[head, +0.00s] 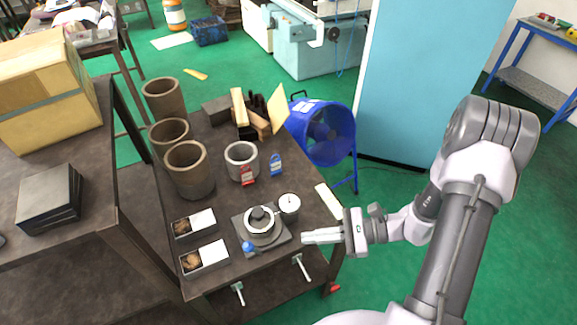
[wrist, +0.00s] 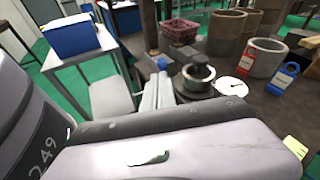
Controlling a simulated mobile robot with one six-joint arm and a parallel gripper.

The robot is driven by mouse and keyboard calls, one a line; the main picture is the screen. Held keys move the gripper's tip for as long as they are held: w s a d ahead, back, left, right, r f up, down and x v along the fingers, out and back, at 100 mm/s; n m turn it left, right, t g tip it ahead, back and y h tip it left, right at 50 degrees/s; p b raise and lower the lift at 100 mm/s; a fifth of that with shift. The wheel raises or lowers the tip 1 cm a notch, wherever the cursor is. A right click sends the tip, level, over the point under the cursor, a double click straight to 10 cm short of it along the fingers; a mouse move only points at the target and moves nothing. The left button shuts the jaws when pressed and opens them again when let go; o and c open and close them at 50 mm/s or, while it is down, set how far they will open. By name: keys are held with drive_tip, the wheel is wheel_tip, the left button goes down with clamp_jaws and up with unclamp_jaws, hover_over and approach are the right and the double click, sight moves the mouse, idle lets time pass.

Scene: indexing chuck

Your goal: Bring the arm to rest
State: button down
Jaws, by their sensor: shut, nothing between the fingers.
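My gripper (head: 309,238) is shut and empty, held out to the right of the indexing chuck near the table's right edge in the head view. In the wrist view my gripper's fingers (wrist: 160,88) show just left of the chuck. The chuck (head: 261,223) is a metal ring with a dark centre on a square grey plate; it also shows in the wrist view (wrist: 196,76). A blue knob (head: 247,247) is at the plate's front-left corner. A round white-faced dial (head: 289,203) stands at the chuck's right.
On the dark table (head: 225,285) stand brown cylinders (head: 188,172), a grey ring (head: 241,158), a red tag (head: 248,176), a blue tag (head: 276,165) and two small boxes (head: 204,259). A blue fan (head: 325,133) stands behind. Green floor right of the table is open.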

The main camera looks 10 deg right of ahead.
drive_tip(key=s+a+r+n+t+h+b, duration=0.1)
drive_tip(key=s+r+n+h, duration=0.4)
drive_tip(key=r, duration=0.5)
drive_tip(key=s+a+r+n+t+h+b, duration=0.1)
drive_tip(key=s+r+n+t+h+b, duration=0.1)
drive_tip(key=s+r+n+h, duration=0.3)
wheel_tip(320, 180, up, 5)
drive_tip(key=n+h+b, duration=0.1)
drive_tip(key=n+h, duration=0.1)
drive_tip(key=n, duration=0.2)
drive_tip(key=shift+s+a+f+h+b, duration=0.2)
drive_tip(key=shift+a+h+b, duration=0.1)
drive_tip(key=shift+a+b, duration=0.1)
